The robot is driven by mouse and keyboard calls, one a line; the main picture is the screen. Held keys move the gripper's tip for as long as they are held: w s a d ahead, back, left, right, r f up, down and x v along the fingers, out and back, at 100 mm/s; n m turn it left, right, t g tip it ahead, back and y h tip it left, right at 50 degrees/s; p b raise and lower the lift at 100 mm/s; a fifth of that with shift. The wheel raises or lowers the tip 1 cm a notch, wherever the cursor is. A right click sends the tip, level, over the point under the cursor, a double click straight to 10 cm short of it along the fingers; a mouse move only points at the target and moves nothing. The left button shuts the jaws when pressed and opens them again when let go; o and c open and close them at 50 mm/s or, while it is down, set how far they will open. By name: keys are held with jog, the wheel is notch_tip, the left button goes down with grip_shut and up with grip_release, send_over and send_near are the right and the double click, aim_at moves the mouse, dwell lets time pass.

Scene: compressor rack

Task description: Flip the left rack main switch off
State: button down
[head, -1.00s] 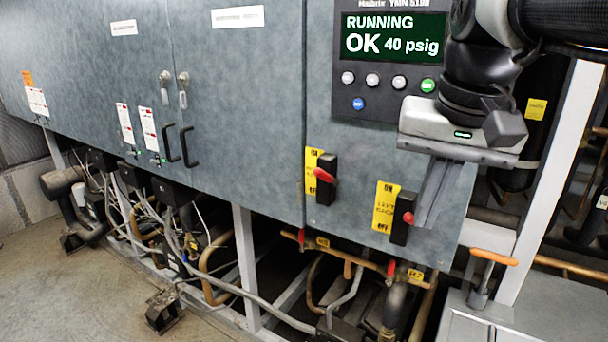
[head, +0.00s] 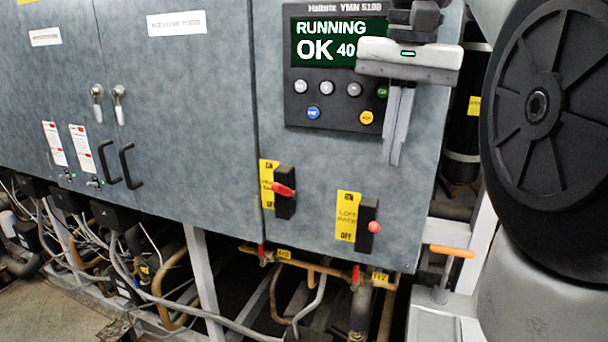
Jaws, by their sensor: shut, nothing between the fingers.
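The left rack switch is a black box (head: 285,209) with a red handle (head: 284,190), on the grey cabinet's lower front. Its yellow label (head: 268,172) reads ON at the top and OFF at the bottom. The handle sticks out near mid-height; I cannot tell its exact setting. A second black switch (head: 366,212) with a red knob (head: 375,227) sits to the right and lower. My gripper (head: 394,163) points down, shut and empty, in front of the panel. Its tips are above the right switch and up and right of the left switch, covering neither.
A control panel (head: 300,95) reads "RUNNING OK 40", partly covered by my gripper. Copper pipes with red valve handles (head: 356,272) run below the cabinet (head: 190,140). An orange handle (head: 452,251) stands at lower right. The cabinet face around the left switch is clear.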

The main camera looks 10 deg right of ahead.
aim_at(376, 228)
jog(key=f, duration=0.3)
jog(key=f+b, duration=0.1)
jog(key=f, duration=0.5)
jog(key=shift+w+a+f, duration=0.2)
jog(key=shift+w+f, duration=0.1)
jog(key=shift+b, duration=0.3)
